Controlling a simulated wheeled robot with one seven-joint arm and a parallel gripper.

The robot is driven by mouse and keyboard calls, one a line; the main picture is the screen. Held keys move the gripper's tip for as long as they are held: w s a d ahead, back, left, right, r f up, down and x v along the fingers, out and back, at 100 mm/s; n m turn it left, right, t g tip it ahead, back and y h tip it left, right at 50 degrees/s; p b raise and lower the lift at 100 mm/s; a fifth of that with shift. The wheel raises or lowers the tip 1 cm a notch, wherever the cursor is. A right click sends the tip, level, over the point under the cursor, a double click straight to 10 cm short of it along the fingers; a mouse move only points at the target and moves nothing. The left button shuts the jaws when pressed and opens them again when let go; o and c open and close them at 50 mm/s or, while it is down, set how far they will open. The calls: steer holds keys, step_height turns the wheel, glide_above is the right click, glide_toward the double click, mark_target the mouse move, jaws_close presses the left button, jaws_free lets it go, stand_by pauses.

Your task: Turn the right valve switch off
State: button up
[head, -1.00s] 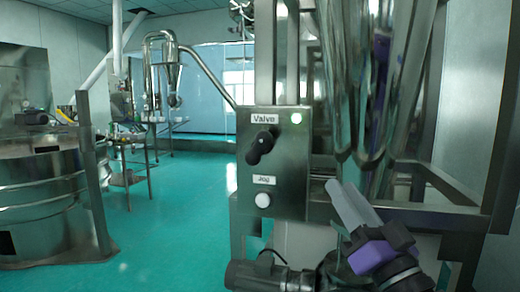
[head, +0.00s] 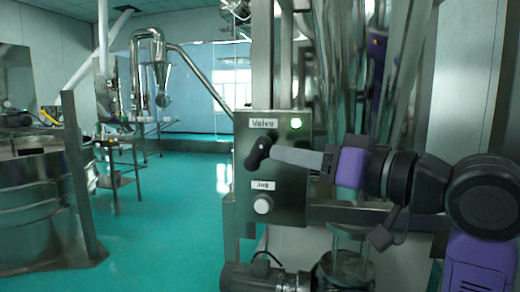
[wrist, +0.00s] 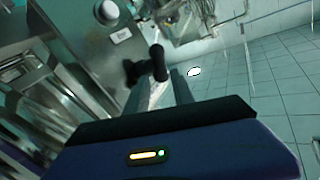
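The black valve switch (head: 257,153) sits below the "Valve" label on the metal control panel (head: 290,190). Its handle slants from upper right to lower left. My gripper (head: 274,153) points left across the panel, with its grey fingertips at the switch. In the wrist view, the switch (wrist: 158,64) appears at the far end of my gripper's fingers (wrist: 168,84). The fingers flank a narrow gap, but I cannot tell whether they press on the handle.
A white "Jog" button (head: 263,205) is below the switch. Metal columns and shiny pipes stand behind and to the right of my arm. A large round steel machine (head: 35,210) is at the left. Green floor (head: 170,240) lies open between it and the panel.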

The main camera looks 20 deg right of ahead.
mark_target(266, 151)
steer(key=p+x, duration=0.1)
steer(key=x, duration=0.6)
steer(key=shift+w+a, duration=0.1)
steer(key=shift+w, duration=0.2)
jaws_close()
